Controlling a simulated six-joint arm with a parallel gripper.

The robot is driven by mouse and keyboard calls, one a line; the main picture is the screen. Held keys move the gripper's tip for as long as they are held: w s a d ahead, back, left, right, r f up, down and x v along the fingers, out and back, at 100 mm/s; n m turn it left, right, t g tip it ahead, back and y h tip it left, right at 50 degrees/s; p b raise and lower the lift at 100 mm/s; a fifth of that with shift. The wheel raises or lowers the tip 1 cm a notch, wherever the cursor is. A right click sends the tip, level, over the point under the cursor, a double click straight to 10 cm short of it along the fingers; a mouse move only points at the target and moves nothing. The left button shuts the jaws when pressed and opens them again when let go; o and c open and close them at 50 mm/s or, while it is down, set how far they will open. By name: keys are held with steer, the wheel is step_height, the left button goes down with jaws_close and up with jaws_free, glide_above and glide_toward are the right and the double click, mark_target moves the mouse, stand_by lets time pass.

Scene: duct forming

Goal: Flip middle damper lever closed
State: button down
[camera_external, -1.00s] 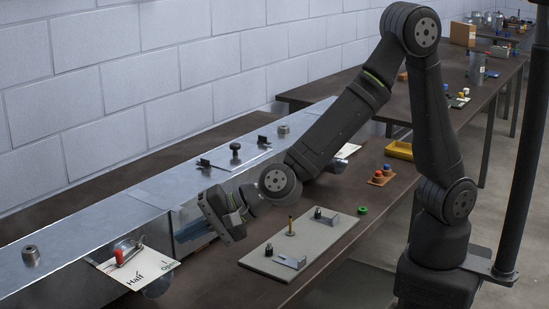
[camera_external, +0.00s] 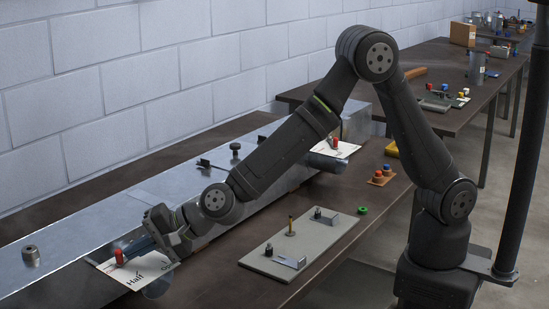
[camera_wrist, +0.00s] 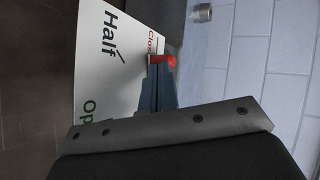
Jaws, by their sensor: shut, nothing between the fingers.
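A white damper plate marked Half (camera_external: 150,272) sits on the near side of the metal duct (camera_external: 60,240) at the lower left. Its lever has a red handle (camera_external: 119,257). In the wrist view, the red handle (camera_wrist: 168,61) lies beside the partly covered red "Close" lettering (camera_wrist: 153,42) on the plate (camera_wrist: 110,60). My gripper (camera_external: 135,246) is shut and empty, its fingertips (camera_wrist: 160,72) right at the handle. They appear to touch it, but I cannot tell for sure. The lever's pivot is hidden behind my fingers.
Another plate with a red lever (camera_external: 336,143) is farther right along the duct, partly behind my arm. Small knobs (camera_external: 31,255) stand up from the duct top. A grey board (camera_external: 270,262) with small fittings lies on the table, right of my gripper.

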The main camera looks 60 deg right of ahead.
steer(key=shift+w+a, duration=0.55)
steer(key=shift+w, duration=0.05)
steer(key=s, duration=0.1)
steer(key=s+d, duration=0.2)
steer(key=s, duration=0.1)
steer(key=s+a+v, duration=0.1)
steer(key=v, duration=0.8)
steer(key=shift+s+r, duration=0.2)
steer(key=shift+a, duration=0.15)
